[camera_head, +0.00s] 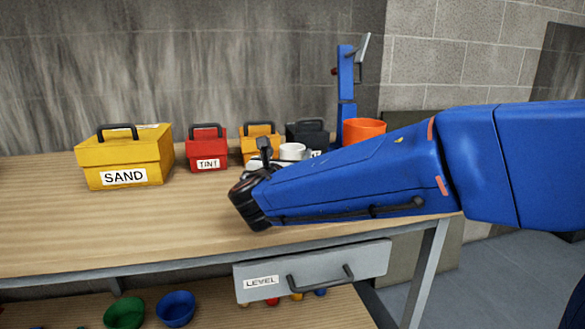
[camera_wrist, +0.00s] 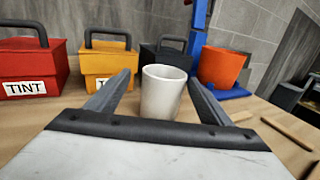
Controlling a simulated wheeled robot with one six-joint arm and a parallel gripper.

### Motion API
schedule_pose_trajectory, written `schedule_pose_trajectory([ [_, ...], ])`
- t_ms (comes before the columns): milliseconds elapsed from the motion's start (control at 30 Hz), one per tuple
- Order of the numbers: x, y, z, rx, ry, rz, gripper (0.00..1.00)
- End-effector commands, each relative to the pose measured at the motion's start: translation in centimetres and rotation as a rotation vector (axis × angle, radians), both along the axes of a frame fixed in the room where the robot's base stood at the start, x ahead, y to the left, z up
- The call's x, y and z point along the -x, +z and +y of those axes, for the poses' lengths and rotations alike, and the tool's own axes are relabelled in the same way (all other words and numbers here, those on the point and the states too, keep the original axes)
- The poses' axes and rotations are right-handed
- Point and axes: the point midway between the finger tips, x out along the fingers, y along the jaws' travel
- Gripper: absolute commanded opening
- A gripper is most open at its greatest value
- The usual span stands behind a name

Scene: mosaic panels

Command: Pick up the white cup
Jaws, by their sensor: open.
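The white cup (camera_wrist: 162,92) stands upright on the wooden table, seen in the wrist view between the two fingers of my gripper (camera_wrist: 158,92). The fingers are open, with a gap visible on each side of the cup. In the head view the cup's top (camera_head: 292,151) shows just above my blue arm; its lower part is hidden. My gripper (camera_head: 262,158) is low over the table there and mostly hidden behind my own arm.
Behind the cup stand a red TINT box (camera_head: 207,150), an orange-yellow box (camera_wrist: 108,62) and a dark box (camera_wrist: 166,54). An orange cup (camera_wrist: 222,67) is at right. A yellow SAND box (camera_head: 124,160) is farther left. The table's front left (camera_head: 100,225) is clear.

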Motion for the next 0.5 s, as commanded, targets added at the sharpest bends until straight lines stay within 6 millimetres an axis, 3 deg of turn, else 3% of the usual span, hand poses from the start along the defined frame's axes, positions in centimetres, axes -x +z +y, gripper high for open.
schedule_pose_trajectory([
  [500, -3.8, 0.1, -1.1, -0.001, -0.003, 0.001, 0.74],
])
